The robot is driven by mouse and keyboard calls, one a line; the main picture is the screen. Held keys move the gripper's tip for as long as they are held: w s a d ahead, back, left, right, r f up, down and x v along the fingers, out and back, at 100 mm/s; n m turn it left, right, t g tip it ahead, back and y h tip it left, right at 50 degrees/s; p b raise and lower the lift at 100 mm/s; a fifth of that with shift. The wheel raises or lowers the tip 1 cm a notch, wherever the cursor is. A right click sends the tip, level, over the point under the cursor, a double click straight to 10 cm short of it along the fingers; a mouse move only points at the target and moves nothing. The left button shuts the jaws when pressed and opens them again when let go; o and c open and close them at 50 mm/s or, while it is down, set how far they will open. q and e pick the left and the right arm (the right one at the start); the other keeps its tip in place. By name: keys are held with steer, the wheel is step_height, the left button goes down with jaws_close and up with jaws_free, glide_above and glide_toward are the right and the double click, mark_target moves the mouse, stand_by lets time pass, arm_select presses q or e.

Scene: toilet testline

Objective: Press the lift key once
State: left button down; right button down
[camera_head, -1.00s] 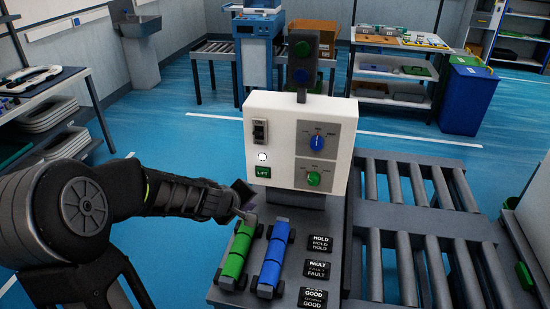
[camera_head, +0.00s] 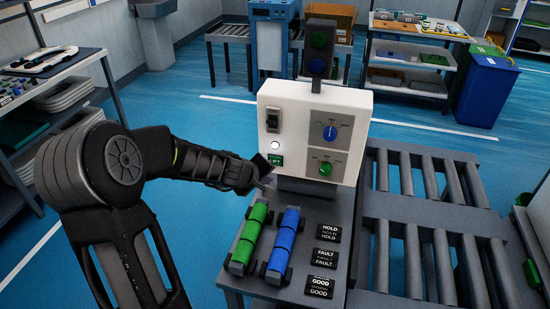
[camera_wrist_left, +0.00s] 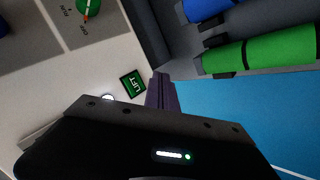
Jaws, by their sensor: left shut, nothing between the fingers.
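The white control box (camera_head: 346,107) stands upright on the bench. A small round white button (camera_head: 275,145) is on the lower left of its face, just above a green LIFT label (camera_head: 277,160). My left gripper (camera_head: 265,182) is shut and empty, just below and left of the label, which its hand partly covers. In the left wrist view the shut fingers (camera_wrist_left: 161,92) are beside the LIFT label (camera_wrist_left: 133,84). The white button (camera_wrist_left: 108,98) shows at the edge of the gripper body, partly hidden. Contact cannot be seen. My right gripper is out of view.
Above the button is a black rocker switch (camera_head: 272,124); to the right are a blue knob (camera_head: 330,132) and a green knob (camera_head: 325,168). A green cylinder (camera_head: 249,236) and a blue cylinder (camera_head: 283,243) lie below the gripper. A roller conveyor (camera_head: 430,185) is right.

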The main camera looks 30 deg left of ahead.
mark_target(275, 161)
arm_select(q)
steer(key=shift+w+a+p, duration=0.25)
steer(key=shift+w+p, duration=0.15)
steer(key=shift+w, duration=0.35)
steer(key=shift+w+a+p, duration=0.3)
steer(key=shift+w+p, duration=0.15)
steer(key=shift+w, duration=0.25)
steer(key=shift+w+a+p, duration=0.25)
steer(key=shift+w+p, duration=0.15)
steer(key=shift+w, duration=0.35)
steer(key=shift+w, duration=0.15)
steer(key=shift+w+a+p, duration=0.1)
steer(key=shift+w+p, duration=0.15)
steer(key=shift+p, duration=0.05)
